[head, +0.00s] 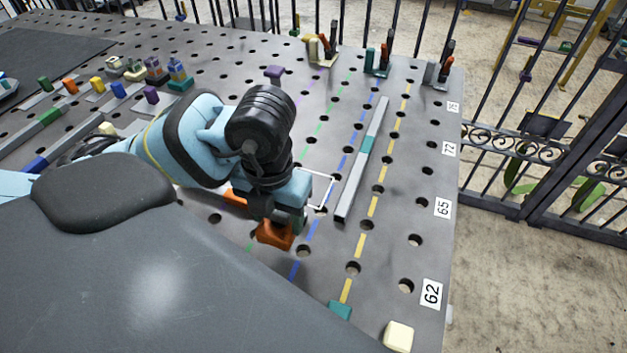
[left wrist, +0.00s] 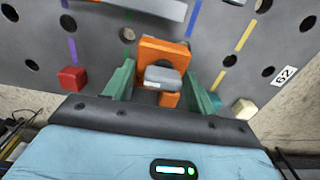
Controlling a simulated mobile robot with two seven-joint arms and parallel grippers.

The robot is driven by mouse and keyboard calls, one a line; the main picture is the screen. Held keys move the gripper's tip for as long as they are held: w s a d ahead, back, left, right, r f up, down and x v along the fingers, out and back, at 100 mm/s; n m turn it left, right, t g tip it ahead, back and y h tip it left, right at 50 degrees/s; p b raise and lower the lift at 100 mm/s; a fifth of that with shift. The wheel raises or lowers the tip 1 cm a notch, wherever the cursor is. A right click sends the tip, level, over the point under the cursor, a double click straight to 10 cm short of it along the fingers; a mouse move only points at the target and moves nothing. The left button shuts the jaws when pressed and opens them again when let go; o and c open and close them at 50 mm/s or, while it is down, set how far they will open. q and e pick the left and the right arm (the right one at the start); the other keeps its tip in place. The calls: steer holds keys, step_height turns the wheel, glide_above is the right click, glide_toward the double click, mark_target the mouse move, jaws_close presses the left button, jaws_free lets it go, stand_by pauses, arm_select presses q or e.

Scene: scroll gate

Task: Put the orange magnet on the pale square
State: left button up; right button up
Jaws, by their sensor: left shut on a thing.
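The orange magnet (head: 274,236) is held low over the perforated metal table by my left gripper (head: 282,222). In the left wrist view the orange magnet (left wrist: 160,48) sits between the two green fingers of my left gripper (left wrist: 162,88), with a grey block on its near side. The gripper is shut on it. I cannot tell whether the magnet touches the table. The pale square (head: 332,180) shows as a white outline just right of and beyond the gripper. My arm hides part of the square. My right gripper is not in view.
A long grey bar (head: 350,185) with a teal band lies right of the square. A teal block (head: 340,310) and a cream block (head: 397,336) are near the front edge. Several tools stand at the back right edge. A red block (left wrist: 72,78) shows in the wrist view.

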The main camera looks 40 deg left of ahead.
arm_select(q)
steer(key=w+a, duration=0.1)
steer(key=w, duration=0.3)
steer(key=w+a, duration=0.1)
steer(key=w, duration=0.4)
steer(key=w+a+f, duration=0.1)
steer(key=w+a, duration=0.1)
steer(key=w, duration=0.2)
steer(key=shift+w, duration=0.25)
steer(key=shift+w+a, duration=0.25)
steer(key=shift+w, duration=0.25)
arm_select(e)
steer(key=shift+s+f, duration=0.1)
arm_select(q)
steer(key=shift+w+f, duration=0.1)
steer(key=shift+w, duration=0.2)
step_height(320, 180, down, 4)
steer(key=shift+w+a+r, duration=0.1)
steer(key=shift+r, duration=0.15)
steer(key=shift+f, duration=0.2)
steer(key=o, duration=1.7)
steer(key=shift+c, duration=0.2)
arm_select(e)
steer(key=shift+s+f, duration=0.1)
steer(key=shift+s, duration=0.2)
